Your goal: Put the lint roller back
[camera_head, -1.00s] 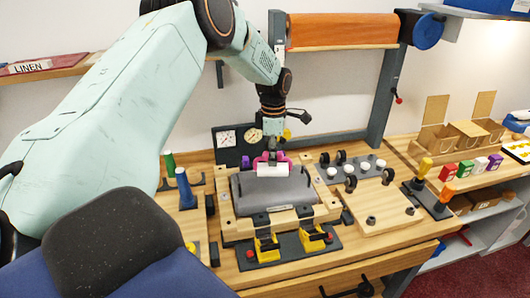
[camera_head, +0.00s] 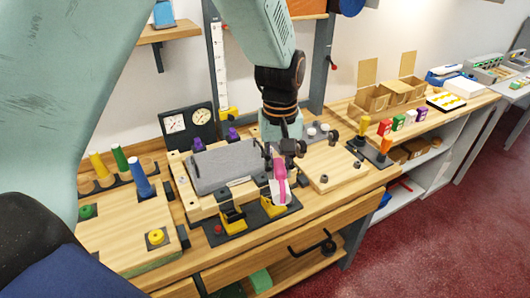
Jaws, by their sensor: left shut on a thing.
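The lint roller has a pink handle (camera_head: 279,170) and a white roll (camera_head: 279,193) at its lower end. My left gripper (camera_head: 283,155) points down and is shut on the lint roller near the top of its pink handle. The roller hangs with its white roll toward the front, over the right front of the wooden frame near the yellow clamps (camera_head: 232,220). I cannot tell whether the roll touches anything below. My right gripper is not in view.
A grey pad (camera_head: 225,165) lies in the wooden frame to the left. Dial gauges (camera_head: 187,125) stand behind it. Coloured pegs (camera_head: 139,176) stand at left. A wooden board (camera_head: 328,170) with black knobs is at right, beside orange and yellow handles (camera_head: 385,145). Cardboard boxes (camera_head: 372,100) stand farther right.

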